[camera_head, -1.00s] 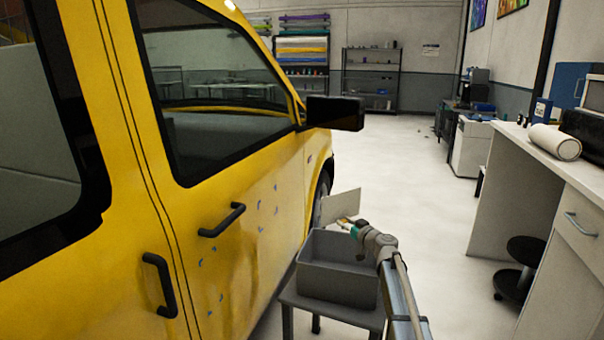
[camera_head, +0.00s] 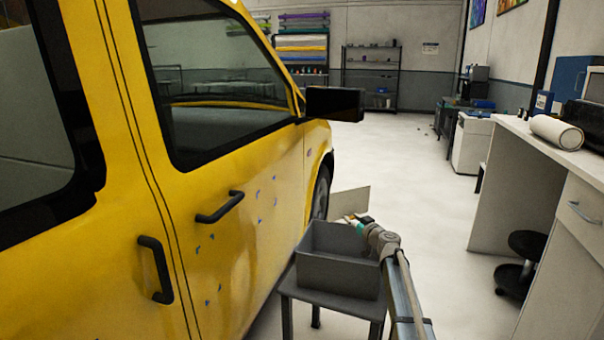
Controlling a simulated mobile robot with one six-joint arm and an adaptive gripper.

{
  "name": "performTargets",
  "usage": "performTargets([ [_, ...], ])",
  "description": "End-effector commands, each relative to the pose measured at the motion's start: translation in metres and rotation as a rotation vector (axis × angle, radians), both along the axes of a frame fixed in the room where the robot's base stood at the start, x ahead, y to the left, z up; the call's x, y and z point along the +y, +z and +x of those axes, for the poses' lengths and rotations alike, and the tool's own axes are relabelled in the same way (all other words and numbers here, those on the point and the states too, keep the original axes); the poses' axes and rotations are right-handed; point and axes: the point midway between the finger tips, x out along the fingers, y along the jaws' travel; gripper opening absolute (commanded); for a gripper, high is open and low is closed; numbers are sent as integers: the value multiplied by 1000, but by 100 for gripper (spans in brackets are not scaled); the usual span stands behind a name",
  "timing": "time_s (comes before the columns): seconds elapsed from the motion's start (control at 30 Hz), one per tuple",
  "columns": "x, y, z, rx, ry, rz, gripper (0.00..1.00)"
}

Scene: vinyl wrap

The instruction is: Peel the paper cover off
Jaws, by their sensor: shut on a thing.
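A pale cream paper cover (camera_head: 349,203) stands out beyond the grey bin, held up at the end of my arm. My gripper (camera_head: 352,219) is shut on its lower edge, above the bin's far rim. The fingertips are small and partly hidden by my wrist. The yellow vehicle (camera_head: 240,262) fills the left side, with several small blue and purple marks (camera_head: 261,221) on its front door. The cover is apart from the door as far as I can see.
An open grey bin (camera_head: 335,275) stands on a small grey table (camera_head: 318,301) close to the door. A black side mirror (camera_head: 335,104) juts out from the vehicle. A white workbench (camera_head: 530,145) with a white roll (camera_head: 556,132) and a black stool (camera_head: 519,262) are at right. The middle floor is clear.

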Motion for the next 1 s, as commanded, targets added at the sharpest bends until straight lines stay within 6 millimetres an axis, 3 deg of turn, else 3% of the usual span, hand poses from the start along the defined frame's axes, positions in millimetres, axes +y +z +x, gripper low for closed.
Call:
performTargets([
  [0.7,0,-51,0,0,0,0,0],
  [1.0,0,-58,0,0,0,0,0],
])
